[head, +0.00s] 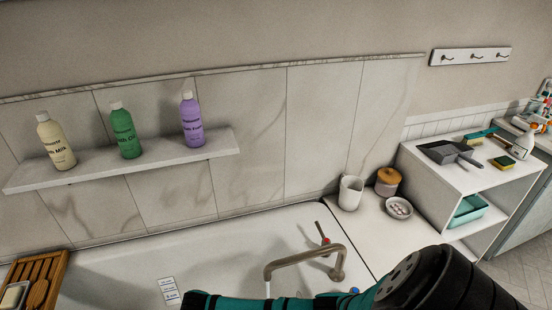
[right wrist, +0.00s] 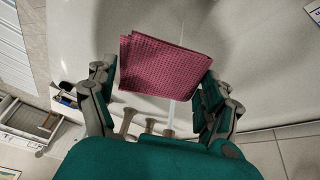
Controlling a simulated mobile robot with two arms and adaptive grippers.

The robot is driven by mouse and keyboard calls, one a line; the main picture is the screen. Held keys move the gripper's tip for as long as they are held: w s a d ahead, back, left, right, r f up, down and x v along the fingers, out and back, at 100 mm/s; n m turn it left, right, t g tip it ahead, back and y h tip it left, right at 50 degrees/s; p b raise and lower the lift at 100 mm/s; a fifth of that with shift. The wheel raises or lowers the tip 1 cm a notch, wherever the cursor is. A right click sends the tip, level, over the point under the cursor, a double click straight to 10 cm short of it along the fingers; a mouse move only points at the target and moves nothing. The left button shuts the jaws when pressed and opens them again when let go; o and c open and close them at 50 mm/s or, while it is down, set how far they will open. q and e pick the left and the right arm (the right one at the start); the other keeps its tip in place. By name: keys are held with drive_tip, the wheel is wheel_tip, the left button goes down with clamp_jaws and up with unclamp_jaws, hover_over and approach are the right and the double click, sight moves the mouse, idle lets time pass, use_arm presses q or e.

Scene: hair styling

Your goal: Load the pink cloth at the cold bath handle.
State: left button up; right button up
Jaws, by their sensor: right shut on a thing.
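The pink cloth (right wrist: 168,68) is a folded, waffle-textured piece between the fingers of my right gripper (right wrist: 160,76) in the right wrist view. The gripper is shut on it and holds it over the white tub. In the head view my right arm (head: 405,280) crosses the bottom right; the cloth does not show there. The cold bath handle (head: 354,291) shows as a small blue-marked tip just above my arm, mostly hidden. The red-marked handle (head: 323,236) and the curved metal tap (head: 305,259) stand beside it. My left gripper is not in view.
The white bathtub (head: 220,250) fills the bottom, with a thin pale streak below the spout. A shelf (head: 170,163) holds three bottles. A wooden rack (head: 45,270) lies at bottom left. A white cup (head: 350,192), a lidded jar (head: 387,181) and a small bowl (head: 399,208) stand right of the tub.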

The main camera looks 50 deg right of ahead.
drive_tip(key=s+d+f+m, duration=0.2)
drive_tip(key=s+d+f, duration=0.45)
drive_tip(key=s, duration=0.25)
use_arm(q)
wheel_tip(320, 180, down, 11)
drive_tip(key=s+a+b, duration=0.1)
drive_tip(key=b, duration=0.9)
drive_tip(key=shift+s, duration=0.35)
use_arm(e)
drive_tip(key=w+d+f, duration=0.3)
drive_tip(key=w+d, duration=0.6)
drive_tip(key=w, duration=0.1)
drive_tip(key=shift+w+f+m, duration=0.3)
drive_tip(key=shift+f, duration=0.1)
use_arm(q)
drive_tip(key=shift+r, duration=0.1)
use_arm(e)
drive_tip(key=shift+s+a+r, duration=0.15)
drive_tip(key=shift+s+a, duration=0.15)
drive_tip(key=shift+a, duration=0.05)
drive_tip(key=shift+s+a+p, duration=0.65)
drive_tip(key=shift+s+p, duration=0.15)
drive_tip(key=shift+p, duration=0.35)
use_arm(q)
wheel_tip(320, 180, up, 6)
drive_tip(key=p, duration=0.3)
use_arm(e)
drive_tip(key=shift+s+a, duration=1.7)
drive_tip(key=shift+s, duration=0.25)
